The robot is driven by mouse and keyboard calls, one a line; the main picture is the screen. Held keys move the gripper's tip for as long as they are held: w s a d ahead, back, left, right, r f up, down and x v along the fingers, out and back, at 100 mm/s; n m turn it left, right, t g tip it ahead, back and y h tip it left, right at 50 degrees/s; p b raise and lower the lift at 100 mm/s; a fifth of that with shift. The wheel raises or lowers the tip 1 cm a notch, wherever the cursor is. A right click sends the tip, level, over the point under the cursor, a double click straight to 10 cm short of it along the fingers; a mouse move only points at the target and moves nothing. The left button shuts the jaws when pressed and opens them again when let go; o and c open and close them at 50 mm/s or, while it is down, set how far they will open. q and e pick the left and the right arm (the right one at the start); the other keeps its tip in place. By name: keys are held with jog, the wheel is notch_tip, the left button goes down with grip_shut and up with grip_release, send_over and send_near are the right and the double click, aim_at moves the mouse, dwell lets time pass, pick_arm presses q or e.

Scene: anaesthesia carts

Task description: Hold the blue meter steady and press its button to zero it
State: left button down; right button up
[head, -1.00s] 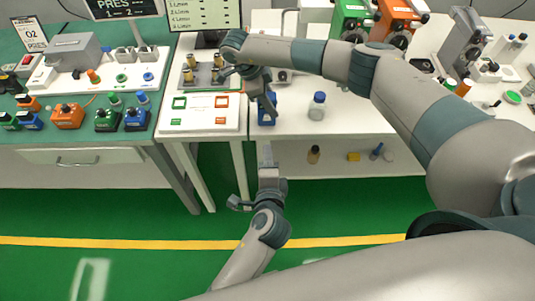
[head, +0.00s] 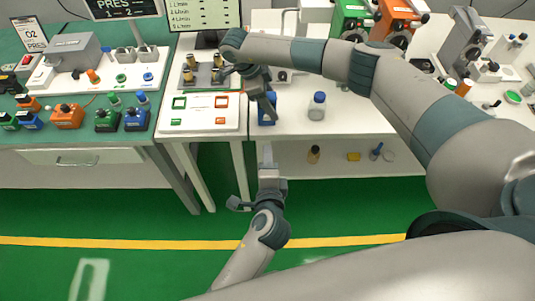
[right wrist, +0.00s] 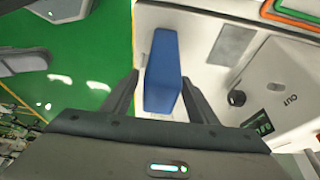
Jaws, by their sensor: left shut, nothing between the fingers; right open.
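The blue meter (head: 266,112) stands on the white table near its front edge, partly hidden behind my right gripper in the head view. It also shows in the right wrist view as a blue block (right wrist: 162,70) between the fingers. My right gripper (head: 268,104) is open, its fingers (right wrist: 160,92) on either side of the meter with gaps visible. My left gripper (head: 267,152) is shut and empty, below and in front of the table edge, pointing up toward the meter. The meter's button cannot be made out.
A white board (head: 201,126) with coloured squares lies to the left. A lower shelf (head: 335,160) holds small items. Green floor (head: 330,210) is open in front of the tables.

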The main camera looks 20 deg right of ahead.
jog(key=v, duration=1.1)
jog(key=shift+a+r, duration=0.2)
jog(key=shift+r, duration=0.15)
jog(key=shift+w+a+f, duration=0.1)
